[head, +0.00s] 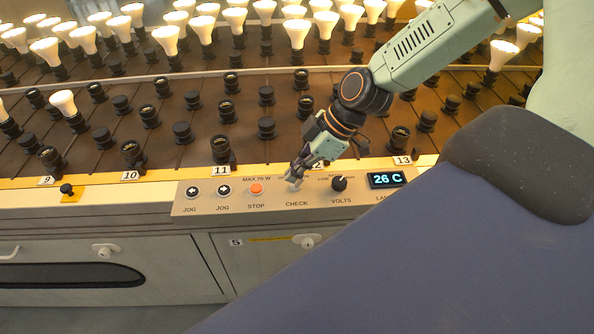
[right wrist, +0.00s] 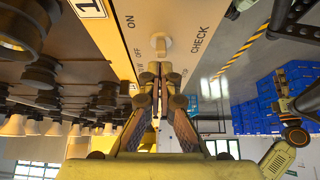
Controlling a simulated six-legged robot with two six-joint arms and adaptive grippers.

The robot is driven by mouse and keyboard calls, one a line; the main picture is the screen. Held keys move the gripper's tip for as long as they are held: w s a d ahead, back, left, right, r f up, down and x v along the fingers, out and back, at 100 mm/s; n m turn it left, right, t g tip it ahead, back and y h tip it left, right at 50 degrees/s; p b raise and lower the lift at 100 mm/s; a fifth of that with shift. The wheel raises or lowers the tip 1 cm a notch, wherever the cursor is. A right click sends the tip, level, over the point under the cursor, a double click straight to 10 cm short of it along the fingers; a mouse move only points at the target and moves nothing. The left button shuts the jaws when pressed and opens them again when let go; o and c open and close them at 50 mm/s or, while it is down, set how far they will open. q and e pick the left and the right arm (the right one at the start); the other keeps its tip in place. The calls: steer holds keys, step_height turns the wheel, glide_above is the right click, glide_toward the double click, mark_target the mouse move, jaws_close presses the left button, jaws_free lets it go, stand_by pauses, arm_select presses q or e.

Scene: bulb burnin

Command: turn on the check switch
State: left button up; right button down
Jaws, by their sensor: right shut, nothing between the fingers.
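The check switch is a small pale toggle on a light plate (right wrist: 160,45) in the right wrist view, between the ON and OFF marks and beside the word CHECK. In the head view it is largely hidden behind my right gripper (head: 293,182), which points down at the console above the CHECK label. My right gripper (right wrist: 158,72) is shut and empty, its fingertips close to the switch on the OFF side. I cannot tell whether they touch it, or which way the lever leans.
The console (head: 225,206) also carries two JOG buttons (head: 223,190), a red STOP button (head: 256,189), a VOLTS knob (head: 339,184) and a 26 C display (head: 387,180). Behind it are sockets (head: 221,149) and lit bulbs (head: 236,20). Blue crates (right wrist: 275,100) stand on the floor.

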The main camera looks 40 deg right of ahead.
steer(key=shift+r, duration=0.15)
steer(key=shift+r+p, duration=0.55)
steer(key=shift+p, duration=0.1)
steer(key=shift+r, duration=0.1)
steer(key=shift+d+r, duration=0.1)
steer(key=shift+r, duration=0.1)
